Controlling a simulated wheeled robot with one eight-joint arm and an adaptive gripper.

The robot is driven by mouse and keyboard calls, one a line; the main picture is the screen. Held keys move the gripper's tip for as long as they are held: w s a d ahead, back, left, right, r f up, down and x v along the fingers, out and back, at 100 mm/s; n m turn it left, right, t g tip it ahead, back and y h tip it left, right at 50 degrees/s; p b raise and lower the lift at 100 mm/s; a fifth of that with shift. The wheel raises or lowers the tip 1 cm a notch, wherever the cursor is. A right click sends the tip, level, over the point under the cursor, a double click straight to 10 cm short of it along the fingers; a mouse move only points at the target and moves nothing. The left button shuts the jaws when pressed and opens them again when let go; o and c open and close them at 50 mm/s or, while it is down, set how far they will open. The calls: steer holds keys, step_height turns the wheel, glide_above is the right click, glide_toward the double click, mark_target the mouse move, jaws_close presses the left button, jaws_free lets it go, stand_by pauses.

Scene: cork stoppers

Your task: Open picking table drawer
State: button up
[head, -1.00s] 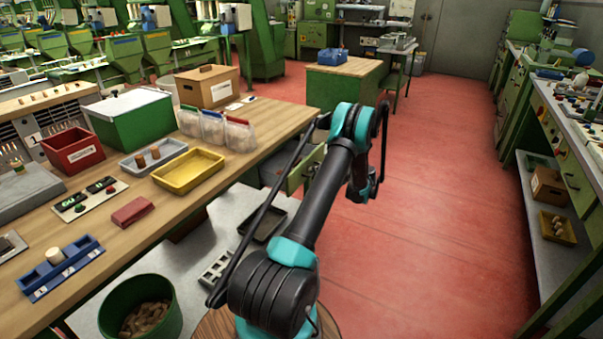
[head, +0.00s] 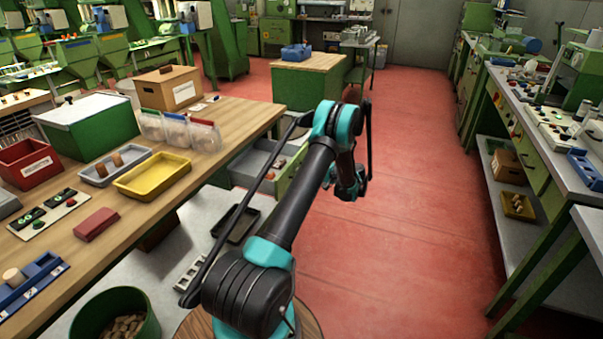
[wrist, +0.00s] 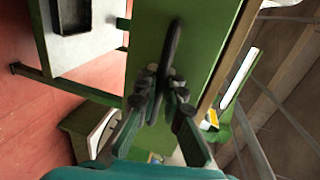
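The picking table (head: 215,130) is a long wooden-topped table on the left of the head view. Its drawer (head: 262,158) stands pulled out at the far end, and its grey inside with a few small items shows. The wrist view shows the green drawer front (wrist: 205,50) with a dark bar handle (wrist: 172,42). My gripper (wrist: 163,88) has its fingers closed on either side of the handle's lower part. In the head view my arm hides the fingers and part of the drawer front.
A green bin of corks (head: 118,318) is below. Red floor (head: 410,230) lies free to the right, up to another workbench (head: 545,140).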

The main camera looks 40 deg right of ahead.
steer(key=shift+o, duration=1.1)
steer(key=v, duration=1.2)
